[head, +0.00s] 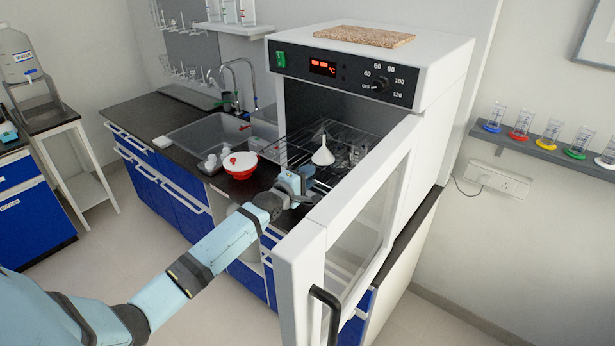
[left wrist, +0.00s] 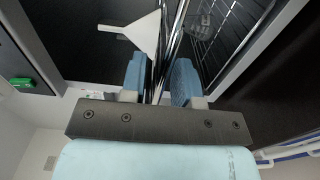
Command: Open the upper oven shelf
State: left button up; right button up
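The white oven (head: 450,70) stands on the counter with its glass door (head: 365,215) swung wide open. A wire shelf (head: 340,135) reaches out past the oven's front opening. A white funnel (head: 322,152) stands on it, with clear glassware (head: 357,153) beside it. The funnel also shows in the left wrist view (left wrist: 142,32). My left gripper (head: 303,180) is at the shelf's front edge, left of the door. In the left wrist view its blue fingers (left wrist: 159,80) lie on either side of the shelf's metal front bars, closed in around them. My right gripper is out of view.
A red bowl with a white lid (head: 240,164) stands on the counter close left of my gripper, beside small white items (head: 212,163). A sink (head: 208,135) lies behind. The open door with its black handle (head: 328,310) stands close right of my arm.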

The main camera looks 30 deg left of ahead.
pick_arm(q)
jog(key=s+a+b, duration=0.1)
jog(key=s+b, duration=0.1)
jog(key=s, duration=1.1)
jog(key=shift+s, duration=0.4)
